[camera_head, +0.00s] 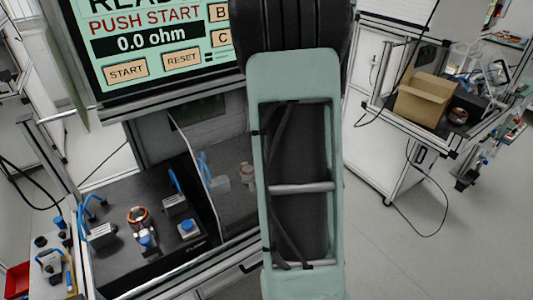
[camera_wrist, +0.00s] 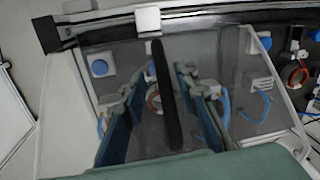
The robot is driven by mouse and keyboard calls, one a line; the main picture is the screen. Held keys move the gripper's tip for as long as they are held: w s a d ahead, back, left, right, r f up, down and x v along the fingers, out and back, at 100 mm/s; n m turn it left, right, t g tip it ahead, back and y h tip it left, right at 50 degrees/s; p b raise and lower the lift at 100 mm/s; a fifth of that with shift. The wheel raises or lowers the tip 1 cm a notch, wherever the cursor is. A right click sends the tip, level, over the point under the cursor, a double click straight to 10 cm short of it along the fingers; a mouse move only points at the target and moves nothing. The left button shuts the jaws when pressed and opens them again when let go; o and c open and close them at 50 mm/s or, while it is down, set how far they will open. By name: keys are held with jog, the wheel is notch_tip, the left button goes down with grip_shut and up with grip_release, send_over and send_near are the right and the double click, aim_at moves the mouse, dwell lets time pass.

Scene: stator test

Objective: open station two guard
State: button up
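A clear guard panel (camera_head: 222,150) covers the right-hand station in the head view; my arm hides part of it. In the wrist view the clear guard (camera_wrist: 232,75) fills the middle, with a dark bar handle (camera_wrist: 166,95) standing on it. My gripper (camera_wrist: 160,82) is open, with one blue finger on each side of the handle. A gap shows between the handle and each finger; I cannot tell the depth. Through the guard I see a copper-coloured ring part (camera_wrist: 153,101). In the head view my arm hides the gripper and handle.
The left station (camera_head: 160,265) is uncovered, with a copper stator (camera_head: 139,218) and blue-handled clamps. A screen (camera_head: 150,45) reading "PUSH START" hangs above. A cardboard box (camera_head: 424,100) sits on another bench at right.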

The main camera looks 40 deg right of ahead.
jog(key=shift+r, duration=0.1)
notch_tip(320, 180, up, 12)
jog(key=d, duration=0.1)
jog(key=shift+d, duration=0.25)
jog(key=shift+f, duration=0.2)
dwell(0.3)
